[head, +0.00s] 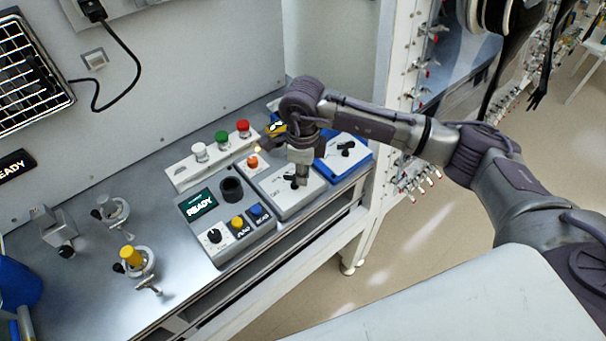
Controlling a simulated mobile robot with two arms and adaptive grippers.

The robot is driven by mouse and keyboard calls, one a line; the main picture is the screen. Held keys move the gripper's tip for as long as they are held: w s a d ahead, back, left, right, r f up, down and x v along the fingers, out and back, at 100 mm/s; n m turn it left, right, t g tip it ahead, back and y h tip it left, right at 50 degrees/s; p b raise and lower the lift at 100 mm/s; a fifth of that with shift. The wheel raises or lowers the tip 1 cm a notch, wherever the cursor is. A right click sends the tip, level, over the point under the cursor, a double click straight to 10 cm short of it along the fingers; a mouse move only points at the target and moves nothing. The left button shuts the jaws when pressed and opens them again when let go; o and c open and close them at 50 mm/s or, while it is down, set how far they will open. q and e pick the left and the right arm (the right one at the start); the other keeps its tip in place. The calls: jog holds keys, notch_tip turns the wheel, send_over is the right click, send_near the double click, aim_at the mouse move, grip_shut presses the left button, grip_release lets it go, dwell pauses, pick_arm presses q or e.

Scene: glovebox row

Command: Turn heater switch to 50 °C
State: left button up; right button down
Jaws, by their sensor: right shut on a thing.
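A pale box (281,208) with a lit orange lamp (253,162) stands on the bench, and a black knob (292,180) sits on its top. It appears to be the heater unit, but its lettering is too small to read. My right gripper (299,181) points down over this box and is shut on the black knob. The fingers hide part of the knob, so I cannot tell which mark it points to. My left gripper is not in view.
To the right is a blue-edged box (361,160) with another black knob (346,148). To the left is a control box (229,248) with a green READY display (200,203). A strip with white, green and red buttons (189,174) stands behind. Clamp fittings (137,262) stand farther left.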

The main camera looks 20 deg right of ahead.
dwell(0.3)
jog(key=c, duration=1.2)
grip_release()
notch_tip(320, 180, up, 12)
